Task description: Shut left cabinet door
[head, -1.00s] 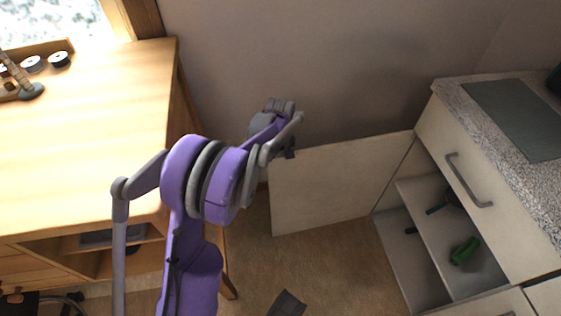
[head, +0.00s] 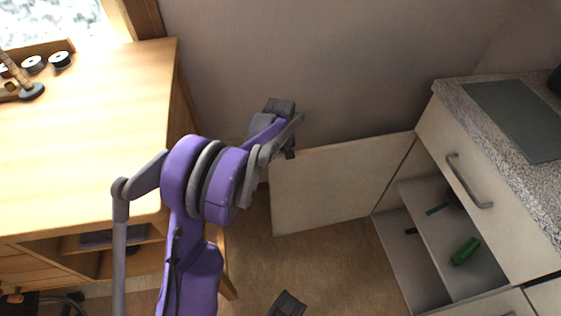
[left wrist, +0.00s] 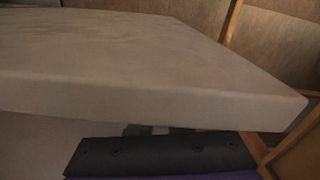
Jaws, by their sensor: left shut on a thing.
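The left cabinet door (head: 335,182) is a pale panel standing wide open, hinged at the cabinet (head: 465,185) on the right. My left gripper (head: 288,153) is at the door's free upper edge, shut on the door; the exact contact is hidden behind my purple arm. In the left wrist view the door (left wrist: 140,60) fills much of the picture, its edge running across. The dark gripper body (left wrist: 160,155) shows below it. A dark grey piece (head: 287,304) at the bottom of the head view may be my right gripper; its fingers do not show.
The open cabinet shows a shelf with a green object (head: 465,251) and dark-handled items. A drawer with a handle (head: 467,182) and a granite counter (head: 455,90) are above. A wooden desk (head: 85,130) stands left. The floor below the door is clear.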

